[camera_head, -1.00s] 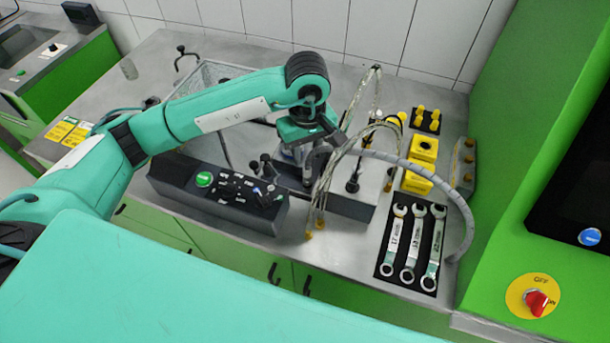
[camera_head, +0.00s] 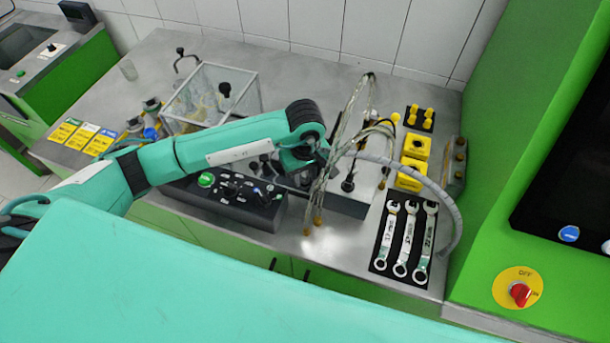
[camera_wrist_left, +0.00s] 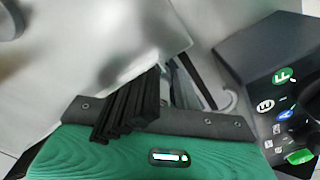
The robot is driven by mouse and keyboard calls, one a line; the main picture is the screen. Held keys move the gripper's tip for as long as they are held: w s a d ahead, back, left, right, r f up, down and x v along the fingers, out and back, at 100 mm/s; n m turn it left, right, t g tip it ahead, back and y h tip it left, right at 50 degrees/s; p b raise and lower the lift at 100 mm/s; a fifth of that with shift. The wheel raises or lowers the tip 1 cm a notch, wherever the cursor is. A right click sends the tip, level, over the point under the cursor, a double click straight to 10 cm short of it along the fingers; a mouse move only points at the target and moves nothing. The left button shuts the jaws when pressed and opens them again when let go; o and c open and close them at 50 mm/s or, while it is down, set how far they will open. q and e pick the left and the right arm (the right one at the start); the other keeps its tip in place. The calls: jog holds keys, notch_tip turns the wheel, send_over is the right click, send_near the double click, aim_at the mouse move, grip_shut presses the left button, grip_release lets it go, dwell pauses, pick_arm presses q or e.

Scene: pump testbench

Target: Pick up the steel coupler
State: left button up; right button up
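I cannot pick out the steel coupler with certainty. Small metallic fittings (camera_head: 151,108) stand on the bench at the left in the head view, too small to identify. My left gripper (camera_head: 304,178) is low over the middle of the bench, behind the control box and beside the hanging hoses, mostly hidden by my own wrist. In the left wrist view, its black finger (camera_wrist_left: 130,108) shows beside a grey metal part, with a blurred pale surface beyond. Whether the fingers hold anything is unclear. My right gripper is in neither view.
A black control box (camera_head: 222,200) stands at the bench's front. Clear hoses (camera_head: 326,185) and a grey hose (camera_head: 440,187) hang around the pump block. Wrenches (camera_head: 405,238) lie at the right. A clear-walled box (camera_head: 247,90) stands behind my arm.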

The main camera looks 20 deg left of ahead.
pick_arm(q)
grip_shut()
jog(key=shift+r, duration=0.1)
